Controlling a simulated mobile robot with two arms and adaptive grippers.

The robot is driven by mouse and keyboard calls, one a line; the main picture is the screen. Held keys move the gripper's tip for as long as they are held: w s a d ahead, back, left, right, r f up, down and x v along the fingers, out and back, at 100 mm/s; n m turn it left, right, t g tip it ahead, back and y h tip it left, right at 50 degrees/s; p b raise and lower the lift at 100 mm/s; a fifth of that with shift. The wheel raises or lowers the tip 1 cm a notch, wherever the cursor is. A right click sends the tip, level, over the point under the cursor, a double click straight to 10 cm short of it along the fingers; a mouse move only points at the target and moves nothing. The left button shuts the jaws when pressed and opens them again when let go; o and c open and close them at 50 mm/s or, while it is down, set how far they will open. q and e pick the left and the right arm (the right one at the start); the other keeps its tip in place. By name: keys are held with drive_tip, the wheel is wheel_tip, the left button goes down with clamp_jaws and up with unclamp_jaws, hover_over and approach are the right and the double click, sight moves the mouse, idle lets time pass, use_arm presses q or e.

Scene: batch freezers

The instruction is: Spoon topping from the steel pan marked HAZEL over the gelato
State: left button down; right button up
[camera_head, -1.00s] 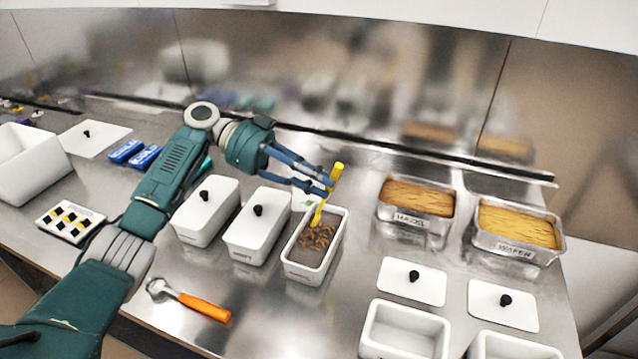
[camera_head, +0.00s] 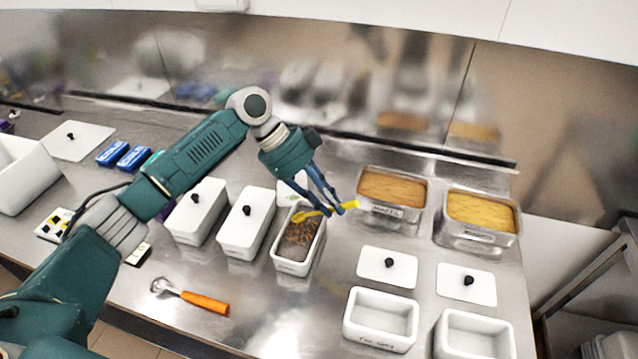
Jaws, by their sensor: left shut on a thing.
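My left gripper (camera_head: 336,209) is shut on a yellow spoon (camera_head: 305,216) above the far end of an open white tub. The spoon lies nearly level, its scoop end to the left and its handle end to the right by the HAZEL pan. I cannot tell whether the scoop holds anything. The open tub (camera_head: 293,267) holds brown gelato with darker pieces (camera_head: 302,233) on top. The steel pan marked HAZEL (camera_head: 392,212) stands to the right, filled with brown topping (camera_head: 393,186). My right gripper is not in view.
A second steel pan with yellow topping (camera_head: 482,212) stands right of the HAZEL pan. Two lidded white tubs (camera_head: 245,222) (camera_head: 195,212) stand left of the open one. An orange-handled scoop (camera_head: 205,303) lies in front. Lids (camera_head: 388,267) and empty white tubs (camera_head: 380,319) fill the front right.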

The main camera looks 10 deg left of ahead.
sight(345, 206)
use_arm(q)
drive_tip(key=d+f+y+p, duration=0.1)
drive_tip(key=y+p, duration=0.1)
drive_tip(key=d+y+p, duration=0.1)
drive_tip(key=y+p, duration=0.1)
drive_tip(key=d+f+y+p, duration=0.1)
drive_tip(key=y+p, duration=0.1)
drive_tip(key=shift+s+d+f, duration=0.1)
drive_tip(key=shift+d+f, duration=0.2)
drive_tip(key=shift+d, duration=0.1)
drive_tip(key=shift+a+r+p, duration=0.15)
drive_tip(key=shift+p, duration=0.25)
idle(1.3)
